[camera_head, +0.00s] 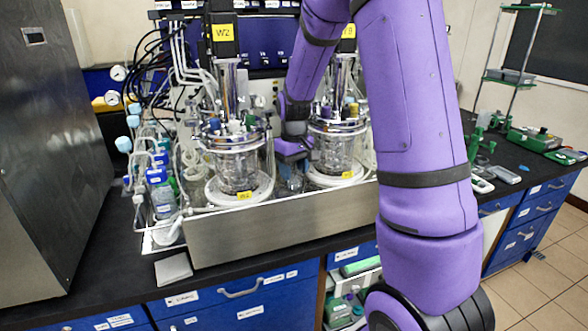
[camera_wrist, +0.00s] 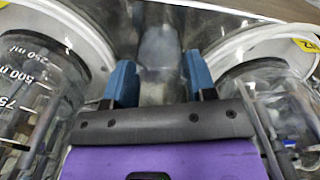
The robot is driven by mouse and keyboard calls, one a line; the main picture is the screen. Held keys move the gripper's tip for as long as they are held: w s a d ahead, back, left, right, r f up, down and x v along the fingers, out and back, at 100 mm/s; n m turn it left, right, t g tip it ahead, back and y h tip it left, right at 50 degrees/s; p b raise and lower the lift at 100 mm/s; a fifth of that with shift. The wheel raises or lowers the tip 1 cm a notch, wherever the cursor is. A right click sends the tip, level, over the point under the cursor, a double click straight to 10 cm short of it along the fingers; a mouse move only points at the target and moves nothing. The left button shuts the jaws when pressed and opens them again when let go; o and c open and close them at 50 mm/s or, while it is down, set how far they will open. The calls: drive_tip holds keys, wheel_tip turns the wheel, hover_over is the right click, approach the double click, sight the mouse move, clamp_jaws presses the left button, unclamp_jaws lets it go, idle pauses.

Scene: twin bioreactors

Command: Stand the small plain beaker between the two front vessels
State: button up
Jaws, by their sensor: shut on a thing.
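The two front glass vessels stand side by side in the steel tray, the left one (camera_head: 236,168) and the right one (camera_head: 335,152), each on a white round base. My gripper (camera_head: 291,166) reaches down between them. In the wrist view, its two blue fingers (camera_wrist: 160,78) are on either side of a small clear beaker (camera_wrist: 160,50), and it is shut on it. The beaker is faint and partly hidden in the head view (camera_head: 291,183). Whether its base touches the tray floor I cannot tell. A graduated vessel (camera_wrist: 38,88) and another vessel (camera_wrist: 278,105) flank the gripper closely.
The steel tray's front wall (camera_head: 275,226) stands just in front of the vessels. Tubes and small bottles (camera_head: 160,200) crowd the left end. A grey pad (camera_head: 173,269) lies on the black bench. Green equipment (camera_head: 533,139) stands at the right.

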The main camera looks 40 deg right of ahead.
drive_tip(key=shift+f, duration=0.1)
drive_tip(key=o, duration=1)
wheel_tip(320, 180, up, 11)
drive_tip(key=s+a+r+t, duration=0.1)
drive_tip(key=s+a+r, duration=0.4)
drive_tip(key=s+r, duration=0.15)
drive_tip(key=s+a+r+t, duration=0.1)
drive_tip(key=s+a, duration=0.3)
drive_tip(key=s, duration=0.6)
drive_tip(key=s+a+r+t, duration=0.2)
drive_tip(key=s+a+t, duration=0.1)
drive_tip(key=s, duration=0.7)
drive_tip(key=shift+a, duration=0.55)
